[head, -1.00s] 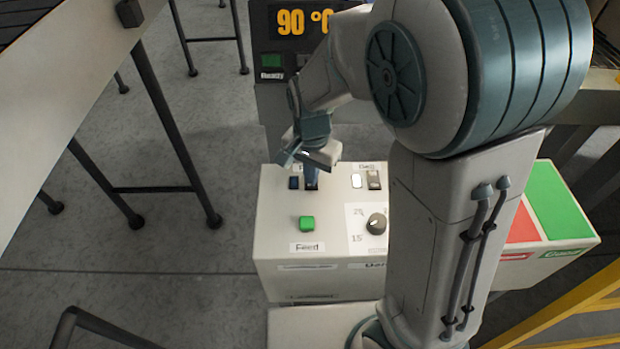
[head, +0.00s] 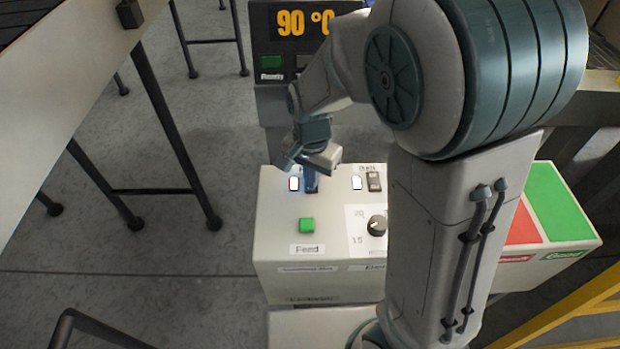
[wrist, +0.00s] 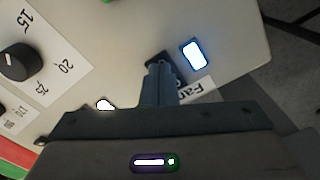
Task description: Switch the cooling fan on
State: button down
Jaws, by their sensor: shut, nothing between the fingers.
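The control box (head: 275,235) stands below my arm in the head view. Its fan label (wrist: 197,92) is partly hidden behind my gripper in the wrist view. The lamp beside the fan switch (head: 294,184) is lit white with a blue edge; it also shows in the wrist view (wrist: 195,55). My gripper (head: 312,185) is shut and empty, pointing down with its fingertips at the fan switch. In the wrist view the fingertips (wrist: 158,68) cover most of the dark switch (wrist: 159,58), so its rocker position is hidden.
A second rocker switch (head: 374,182) with a lit white lamp (head: 357,183) sits to the right. A green feed button (head: 307,224) and a black dial (head: 377,225) are nearer. A display (head: 300,22) reads 90 °. A red and green box (head: 560,200) stands right.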

notch_tip(320, 180, up, 7)
jog(key=p, duration=0.5)
jog(key=shift+f, duration=0.2)
dwell(0.4)
jog(key=s+d+r+n+t, duration=0.3)
jog(key=s+d+r+n, duration=0.3)
jog(key=s+d+r, duration=0.4)
jog(key=s+d, duration=0.1)
jog(key=s, duration=0.1)
jog(key=shift+s+d+r+n+t, duration=0.3)
jog(key=shift+s+d, duration=0.05)
jog(key=shift+s, duration=0.05)
